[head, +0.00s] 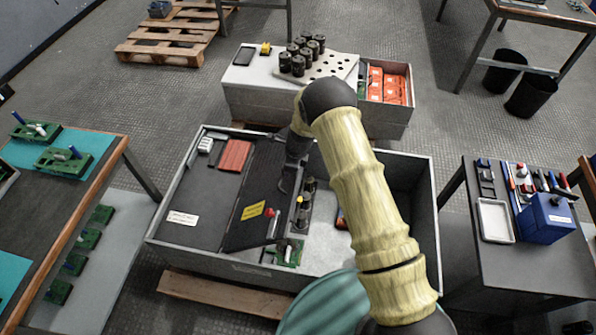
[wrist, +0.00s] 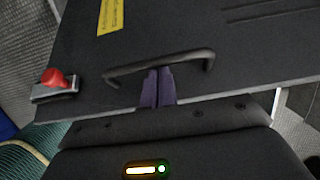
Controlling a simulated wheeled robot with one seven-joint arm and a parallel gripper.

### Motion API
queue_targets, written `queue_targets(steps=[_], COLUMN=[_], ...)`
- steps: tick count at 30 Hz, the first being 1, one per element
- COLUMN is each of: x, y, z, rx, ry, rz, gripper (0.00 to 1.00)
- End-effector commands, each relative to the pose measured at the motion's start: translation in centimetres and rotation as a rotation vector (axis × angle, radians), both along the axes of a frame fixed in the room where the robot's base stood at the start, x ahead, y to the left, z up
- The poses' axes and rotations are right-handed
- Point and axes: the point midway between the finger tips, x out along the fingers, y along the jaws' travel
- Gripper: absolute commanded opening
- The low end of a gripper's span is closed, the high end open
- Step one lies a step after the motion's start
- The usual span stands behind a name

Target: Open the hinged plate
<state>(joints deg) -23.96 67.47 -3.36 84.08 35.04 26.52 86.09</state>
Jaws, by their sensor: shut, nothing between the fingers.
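The hinged plate (head: 250,185) is a dark panel with a yellow label, on the large grey cabinet in the middle of the head view. It also fills much of the wrist view (wrist: 210,40). I cannot tell how far it is raised. A black bar handle (wrist: 185,57) stands on the plate near its edge. My gripper (wrist: 157,72) is shut and empty, its purple fingertips right at the middle of the bar. Whether they touch it or reach under it is unclear. A red-knobbed latch (wrist: 55,82) sits at the plate's edge, left of the handle; it also shows in the head view (head: 270,213).
Dark capacitors (head: 306,205) and a green board (head: 288,252) lie in the cabinet (head: 430,215) beside the plate. A bench (head: 255,77) with more capacitors stands behind. Tables stand left (head: 55,178) and right (head: 530,272). My arm crosses the cabinet's right part.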

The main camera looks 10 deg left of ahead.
Motion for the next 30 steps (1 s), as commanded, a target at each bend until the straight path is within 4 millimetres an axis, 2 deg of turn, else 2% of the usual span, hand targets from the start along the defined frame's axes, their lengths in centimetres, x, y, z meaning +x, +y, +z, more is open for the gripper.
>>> queue_targets(steps=[1,11,30], x=[-0.1,0.2,0.5], y=[1.1,5.3,15.0], z=[0.9,3.4,6.7], rx=[-0.02,-0.165,-0.159], ry=[-0.002,0.009,0.01], rz=[0.01,0.009,0.003], gripper=[0.0,0.0,0.0])
